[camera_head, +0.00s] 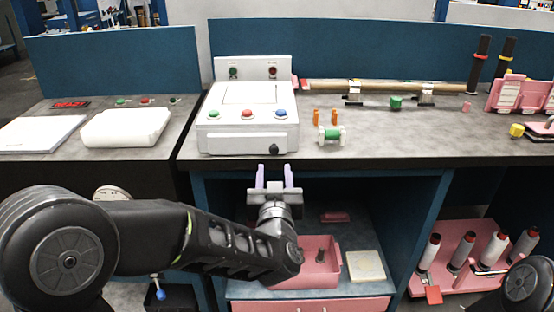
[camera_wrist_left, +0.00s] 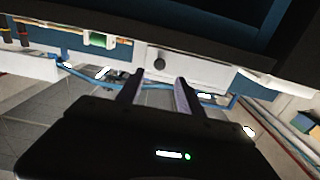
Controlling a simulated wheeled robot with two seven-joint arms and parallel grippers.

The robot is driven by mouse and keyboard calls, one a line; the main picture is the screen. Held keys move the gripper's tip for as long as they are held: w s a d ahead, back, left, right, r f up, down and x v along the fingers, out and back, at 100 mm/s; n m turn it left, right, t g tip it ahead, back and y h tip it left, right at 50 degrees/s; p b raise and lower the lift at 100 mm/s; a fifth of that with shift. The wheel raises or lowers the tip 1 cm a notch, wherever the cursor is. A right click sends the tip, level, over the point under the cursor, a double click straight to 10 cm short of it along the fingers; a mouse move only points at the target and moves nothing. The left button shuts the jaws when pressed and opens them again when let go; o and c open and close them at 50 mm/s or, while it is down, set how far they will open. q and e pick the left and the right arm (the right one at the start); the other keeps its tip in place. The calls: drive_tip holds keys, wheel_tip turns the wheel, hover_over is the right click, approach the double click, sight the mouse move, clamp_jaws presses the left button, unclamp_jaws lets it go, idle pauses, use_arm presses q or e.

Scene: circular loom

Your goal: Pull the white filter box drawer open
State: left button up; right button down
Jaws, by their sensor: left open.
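The white filter box (camera_head: 241,114) stands on the grey worktop near its left end, with green, red and blue buttons on top. A small black knob (camera_head: 273,149) sits low on its front, towards the right. The front looks flush, with no gap visible. My left gripper (camera_head: 274,168) is open and empty, in front of the worktop edge and just below the knob in the picture. In the left wrist view the knob (camera_wrist_left: 160,65) on the white front lies beyond the gap between the fingers (camera_wrist_left: 158,82), apart from them. My right gripper is not in view.
A green spool (camera_head: 330,134) and orange pegs stand right of the box. Below the worktop, an open shelf holds a pink bin (camera_head: 318,251) and a pale block (camera_head: 366,266). White spools stand on a pink rack (camera_head: 452,281) at lower right. A white case (camera_head: 125,127) lies on the left table.

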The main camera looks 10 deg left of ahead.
sight(274, 152)
use_arm(q)
drive_tip(key=shift+x, duration=3.9)
drive_tip(key=shift+c, duration=0.2)
clamp_jaws()
